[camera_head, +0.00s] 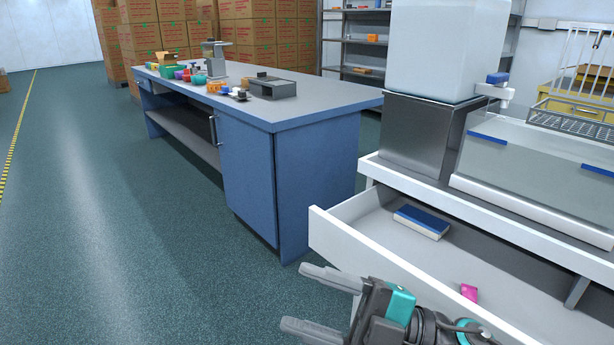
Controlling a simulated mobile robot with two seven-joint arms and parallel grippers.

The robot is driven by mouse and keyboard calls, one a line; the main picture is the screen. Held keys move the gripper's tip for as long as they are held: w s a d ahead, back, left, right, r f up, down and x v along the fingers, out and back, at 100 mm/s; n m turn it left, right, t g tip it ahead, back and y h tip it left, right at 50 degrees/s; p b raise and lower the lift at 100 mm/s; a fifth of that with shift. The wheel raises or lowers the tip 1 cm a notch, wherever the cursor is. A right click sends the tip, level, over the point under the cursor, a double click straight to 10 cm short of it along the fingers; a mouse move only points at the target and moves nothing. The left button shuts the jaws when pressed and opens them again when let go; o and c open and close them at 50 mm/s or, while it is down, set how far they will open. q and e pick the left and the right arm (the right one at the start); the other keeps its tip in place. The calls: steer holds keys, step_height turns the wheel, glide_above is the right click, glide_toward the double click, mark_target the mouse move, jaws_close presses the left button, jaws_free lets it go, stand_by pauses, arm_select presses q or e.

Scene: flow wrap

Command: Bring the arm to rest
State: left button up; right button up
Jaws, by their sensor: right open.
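My right gripper (325,303) is at the bottom centre of the head view. Its two grey fingers point left and are spread apart with nothing between them. It is in front of the open white drawer (345,239), close to the drawer's near side. Whether it touches the drawer is hard to tell. Its wrist, with teal parts, covers some of the drawer. My left gripper is not in view.
The drawer holds a blue-and-white block (422,221) and a pink item (469,292). A blue workbench (300,119) with small coloured objects stands behind. A white tank (432,50) sits on a metal block on the right. Floor (120,240) on the left is clear.

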steer(key=w+d+f+m+t+h, duration=0.5)
steer(key=d+f+m+t+h, duration=0.3)
steer(key=m+t+h, duration=0.65)
steer(key=s+d+f+m+g+h, duration=0.1)
steer(key=s+d+f+m+g, duration=0.3)
steer(key=f, duration=0.5)
steer(key=s+d+f+m+g+h, duration=0.2)
steer(key=s+f+m+g, duration=0.25)
steer(key=f, duration=0.35)
arm_select(q)
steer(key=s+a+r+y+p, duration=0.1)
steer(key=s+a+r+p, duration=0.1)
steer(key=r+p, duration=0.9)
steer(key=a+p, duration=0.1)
steer(key=p, duration=0.4)
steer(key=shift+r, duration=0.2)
arm_select(e)
step_height(320, 180, up, 11)
steer(key=s+d+m+h, duration=0.1)
steer(key=s+d, duration=0.1)
steer(key=shift+d+f, duration=0.2)
steer(key=shift+d, duration=0.2)
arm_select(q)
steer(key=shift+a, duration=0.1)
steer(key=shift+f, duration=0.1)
